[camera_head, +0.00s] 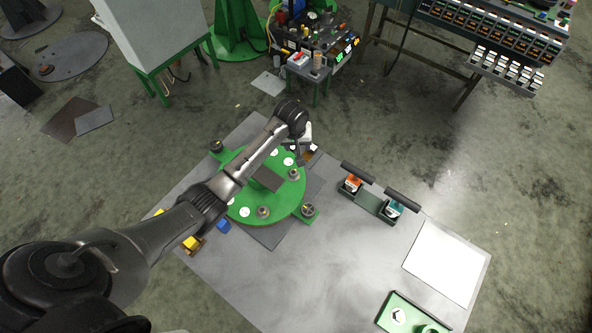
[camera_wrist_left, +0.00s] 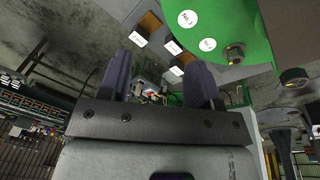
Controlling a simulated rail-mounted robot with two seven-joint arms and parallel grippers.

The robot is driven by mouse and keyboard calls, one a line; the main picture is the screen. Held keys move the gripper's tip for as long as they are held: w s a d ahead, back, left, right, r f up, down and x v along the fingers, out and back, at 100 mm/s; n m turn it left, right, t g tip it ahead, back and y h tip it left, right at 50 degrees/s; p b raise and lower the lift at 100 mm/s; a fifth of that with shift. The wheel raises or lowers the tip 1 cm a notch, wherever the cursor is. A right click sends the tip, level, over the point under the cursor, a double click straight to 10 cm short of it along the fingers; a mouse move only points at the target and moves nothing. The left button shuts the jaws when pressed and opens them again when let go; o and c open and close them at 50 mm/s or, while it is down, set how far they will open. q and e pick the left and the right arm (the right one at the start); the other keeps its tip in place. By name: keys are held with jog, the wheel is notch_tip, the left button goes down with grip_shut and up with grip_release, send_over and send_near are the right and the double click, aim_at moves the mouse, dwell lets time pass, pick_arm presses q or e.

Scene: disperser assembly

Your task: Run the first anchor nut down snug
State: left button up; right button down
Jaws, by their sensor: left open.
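The green round base plate (camera_head: 246,201) lies on the table, with white labels and dark metal nuts around it. One nut (camera_head: 216,146) is on its upper-left lug and another nut (camera_head: 308,210) on its lower-right lug; smaller nuts (camera_head: 263,211) sit on the disc. I cannot tell which is the first anchor nut. My left gripper (camera_head: 303,155) is past the disc's upper-right edge, partly hidden by its own wrist. In the left wrist view its fingers (camera_wrist_left: 158,78) are apart and empty. The disc (camera_wrist_left: 222,25) with a nut (camera_wrist_left: 235,53) shows beyond them. My right gripper is not seen.
A rack (camera_head: 367,204) with orange and teal items and dark handles stands right of the disc. A white sheet (camera_head: 446,262) and a green tray (camera_head: 408,315) lie farther right. Yellow and blue blocks (camera_head: 222,225) are by the disc's lower left. The table's lower middle is clear.

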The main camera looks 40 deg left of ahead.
aim_at(293, 171)
pick_arm(q)
jog(key=s+f+n, duration=0.1)
jog(key=f, duration=0.3)
jog(key=f+n+g+b, duration=0.1)
jog(key=f+n, duration=0.1)
jog(key=f, duration=0.3)
jog(key=s+f+n+g, duration=0.1)
jog(key=f+n, duration=0.1)
jog(key=f, duration=0.3)
jog(key=shift+s+a, duration=0.1)
jog(key=shift+s, duration=0.25)
jog(key=shift+c, duration=0.4)
jog(key=c, duration=0.8)
jog(key=shift+c, duration=0.2)
